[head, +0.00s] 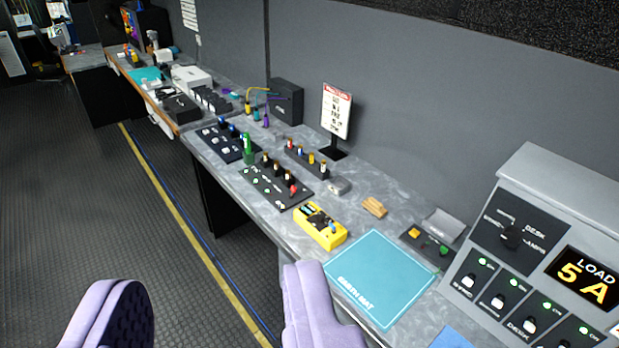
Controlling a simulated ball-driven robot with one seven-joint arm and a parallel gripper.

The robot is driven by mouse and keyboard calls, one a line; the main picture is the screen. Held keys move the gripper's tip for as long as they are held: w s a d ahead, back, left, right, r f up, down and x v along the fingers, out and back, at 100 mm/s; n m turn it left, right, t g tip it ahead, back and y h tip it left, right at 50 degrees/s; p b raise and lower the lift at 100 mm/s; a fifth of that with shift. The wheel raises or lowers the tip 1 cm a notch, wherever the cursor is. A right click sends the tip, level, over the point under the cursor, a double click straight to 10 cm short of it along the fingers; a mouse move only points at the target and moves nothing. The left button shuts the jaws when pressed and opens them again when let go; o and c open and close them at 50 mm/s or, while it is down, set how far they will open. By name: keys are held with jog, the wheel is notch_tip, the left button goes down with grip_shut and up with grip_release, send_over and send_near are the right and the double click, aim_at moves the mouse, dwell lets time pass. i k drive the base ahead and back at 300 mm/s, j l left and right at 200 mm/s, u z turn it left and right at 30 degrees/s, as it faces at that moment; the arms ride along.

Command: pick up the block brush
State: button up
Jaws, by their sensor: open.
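The block brush looks to be the small tan wooden block (375,207) lying on the grey counter (395,195), behind the teal mat (380,278) and to the right of the yellow device. Its bristles cannot be made out. My gripper (212,280) shows as two lilac fingers at the bottom of the picture, wide apart with nothing between them. The fingers appear over the dark floor and the counter's front edge, well short of the block and to its lower left.
A sign on a stand (335,112) is behind. A grey switch console (540,225) rises at the right. The floor (85,215) is clear.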

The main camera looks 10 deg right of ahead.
aim_at(377, 209)
jog(key=i+u, duration=0.25)
jog(key=i, duration=0.35)
jog(key=i+u, duration=0.3)
jog(key=i, duration=0.25)
jog(key=i+z, duration=0.45)
jog(key=i+j+z, duration=0.1)
jog(key=i+z, duration=0.2)
jog(key=z, duration=0.2)
jog(key=i+z, duration=0.2)
jog(key=z, duration=0.2)
jog(key=i+z, duration=0.15)
jog(key=z, duration=0.25)
jog(key=i+z, duration=0.2)
jog(key=z, duration=0.2)
jog(key=i+j+z, duration=0.15)
jog(key=z, duration=0.2)
